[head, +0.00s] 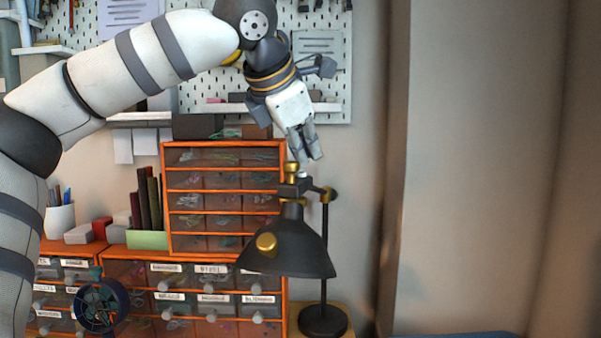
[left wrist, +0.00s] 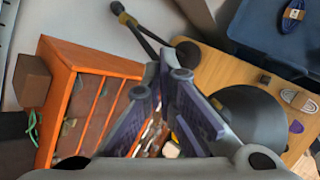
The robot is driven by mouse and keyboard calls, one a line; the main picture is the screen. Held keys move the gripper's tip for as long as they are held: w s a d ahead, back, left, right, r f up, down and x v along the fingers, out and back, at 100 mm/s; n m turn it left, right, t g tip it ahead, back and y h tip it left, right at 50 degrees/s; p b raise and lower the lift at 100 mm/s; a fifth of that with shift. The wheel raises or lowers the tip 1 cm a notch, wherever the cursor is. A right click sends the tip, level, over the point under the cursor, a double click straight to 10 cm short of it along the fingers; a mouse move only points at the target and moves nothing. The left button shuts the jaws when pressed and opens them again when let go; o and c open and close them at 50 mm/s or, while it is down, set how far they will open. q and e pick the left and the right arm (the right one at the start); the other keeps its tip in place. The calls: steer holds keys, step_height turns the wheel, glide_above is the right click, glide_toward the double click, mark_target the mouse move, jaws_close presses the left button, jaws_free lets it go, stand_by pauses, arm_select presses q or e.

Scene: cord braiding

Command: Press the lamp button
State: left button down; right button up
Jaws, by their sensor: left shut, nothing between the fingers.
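The black desk lamp (head: 290,247) with gold knobs stands on the right end of the bench, its shade facing down. In the left wrist view its dark shade (left wrist: 252,112) is partly covered by my fingers. My left gripper (head: 308,158) is shut and empty, fingers pointing down just above the lamp's top joint. A small pale piece (head: 303,175) shows on that joint below the fingertips; I cannot tell whether it is the button or whether the fingers touch it. My left gripper's fingertips (left wrist: 168,68) also show in the left wrist view. My right gripper is not in view.
Orange drawer units (head: 226,197) stand left of the lamp. A pegboard (head: 335,75) hangs behind my arm. A dark spool (head: 101,305) is at the lower left. A blue surface (left wrist: 275,40) lies beside the wooden bench. Open space lies right of the lamp.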

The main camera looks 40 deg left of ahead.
arm_select(q)
steer(key=shift+f, duration=0.55)
stand_by(0.7)
steer(key=shift+r, duration=0.85)
steer(key=shift+r, duration=2.5)
